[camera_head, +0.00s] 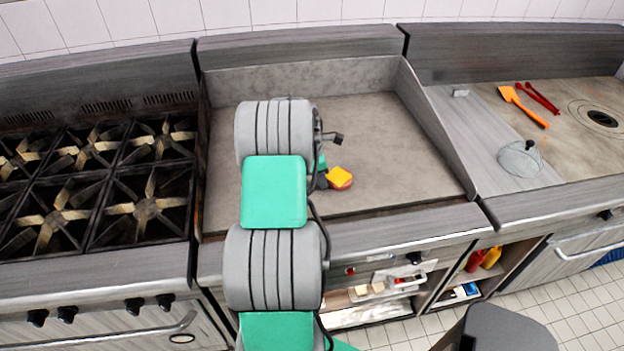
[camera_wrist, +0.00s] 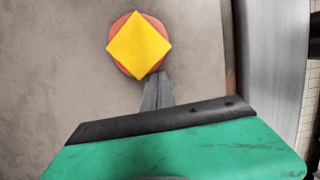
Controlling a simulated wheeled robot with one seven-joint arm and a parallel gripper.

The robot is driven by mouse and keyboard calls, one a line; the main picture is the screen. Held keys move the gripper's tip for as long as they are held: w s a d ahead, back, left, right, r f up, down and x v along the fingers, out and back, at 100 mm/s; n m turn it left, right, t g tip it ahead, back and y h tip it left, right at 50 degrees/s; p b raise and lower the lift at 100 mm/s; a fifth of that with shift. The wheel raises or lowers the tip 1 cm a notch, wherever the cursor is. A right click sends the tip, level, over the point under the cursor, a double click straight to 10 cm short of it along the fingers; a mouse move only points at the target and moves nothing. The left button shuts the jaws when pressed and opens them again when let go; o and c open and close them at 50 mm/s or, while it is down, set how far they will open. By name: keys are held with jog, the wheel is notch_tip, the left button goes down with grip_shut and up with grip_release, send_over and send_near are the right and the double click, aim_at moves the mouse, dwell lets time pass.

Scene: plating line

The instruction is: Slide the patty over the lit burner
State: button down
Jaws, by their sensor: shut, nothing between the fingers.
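The patty (camera_head: 344,186) lies flat on the grey griddle (camera_head: 385,130), right of my arm, with a yellow cheese slice (camera_head: 340,175) on top. In the wrist view the patty (camera_wrist: 119,27) shows as a reddish-brown rim around the cheese (camera_wrist: 139,45). My gripper (camera_wrist: 157,88) is shut and empty, low over the griddle. Its tips appear at the patty's near edge; I cannot tell if they touch. In the head view my arm hides most of the gripper. No flame shows, so I cannot tell which burner is lit.
A stove with several burners (camera_head: 145,208) stands left of the griddle, behind a low side wall. At right are an orange spatula (camera_head: 522,105), red tongs (camera_head: 540,98) and a round grey lid (camera_head: 520,160). The griddle's right side is clear.

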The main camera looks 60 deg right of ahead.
aim_at(368, 181)
jog(key=s+d, duration=0.3)
jog(key=s+d+p, duration=0.1)
jog(key=s+d, duration=0.1)
jog(key=s, duration=0.2)
jog(key=s+d, duration=0.3)
jog(key=s, duration=0.1)
jog(key=shift+d, duration=0.3)
jog(key=b+v, duration=0.1)
jog(key=v, duration=0.6)
jog(key=shift+r, duration=0.4)
